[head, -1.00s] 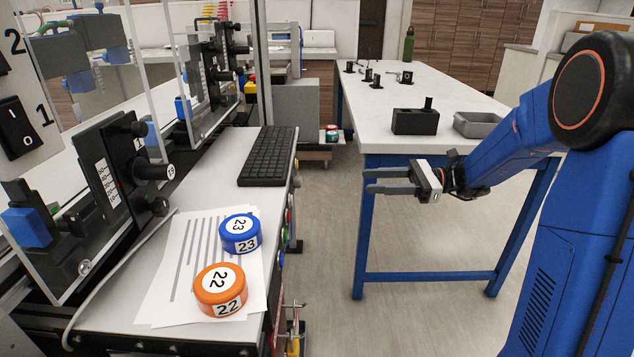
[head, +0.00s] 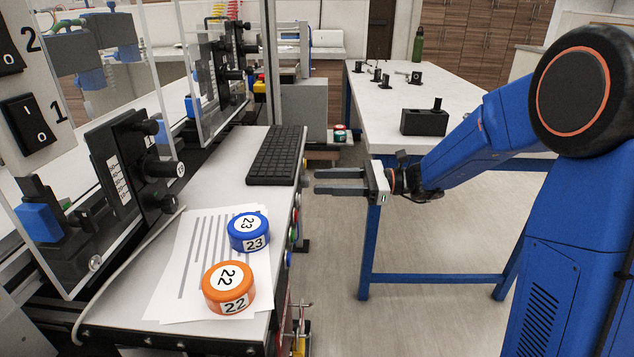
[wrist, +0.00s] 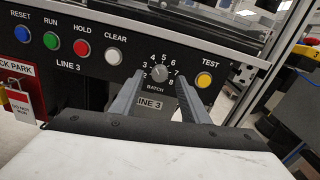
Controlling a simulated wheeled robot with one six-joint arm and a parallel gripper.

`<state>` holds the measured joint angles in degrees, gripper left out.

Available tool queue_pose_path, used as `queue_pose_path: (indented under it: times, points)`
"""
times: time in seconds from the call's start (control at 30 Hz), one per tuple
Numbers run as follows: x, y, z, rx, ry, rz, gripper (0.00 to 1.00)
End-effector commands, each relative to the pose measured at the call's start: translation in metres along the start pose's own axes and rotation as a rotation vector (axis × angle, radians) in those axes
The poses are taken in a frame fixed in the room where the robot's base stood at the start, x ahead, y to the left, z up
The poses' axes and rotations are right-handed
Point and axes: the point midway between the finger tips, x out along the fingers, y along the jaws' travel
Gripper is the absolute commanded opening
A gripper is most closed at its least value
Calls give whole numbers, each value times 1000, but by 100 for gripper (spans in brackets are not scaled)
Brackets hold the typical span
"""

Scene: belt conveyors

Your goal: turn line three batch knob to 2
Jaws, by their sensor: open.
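The line three batch knob (wrist: 159,72) shows in the wrist view on a dark panel marked LINE 3. It is a small round grey knob ringed by numbers, with BATCH printed under it. Its pointer is too small to read surely. My gripper (wrist: 160,78) is open and empty, its two fingers pointing at the panel on either side of the knob in the picture. In the head view my gripper (head: 316,181) is apart from the console's front face, to its right. The knob cannot be made out in the head view.
On the panel, the white CLEAR button (wrist: 113,56) is left of the knob and the yellow TEST button (wrist: 204,79) right. A keyboard (head: 275,155), blue puck (head: 249,232) and orange puck (head: 229,288) lie on the console. A blue-legged bench (head: 430,85) stands behind my arm.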

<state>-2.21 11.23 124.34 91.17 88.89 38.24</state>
Motion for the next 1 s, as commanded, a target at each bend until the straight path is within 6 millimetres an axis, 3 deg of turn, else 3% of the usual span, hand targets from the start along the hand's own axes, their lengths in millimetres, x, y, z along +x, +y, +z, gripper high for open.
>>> queue_pose_path:
  times: [0.2,0.6,0.77,1.0]
  points:
    - [21,0,0,0,0,1,41]
    - [26,0,0,0,1,0,41]
    - [26,0,0,0,1,0,3]
    - [26,0,0,-9,1,0,0]
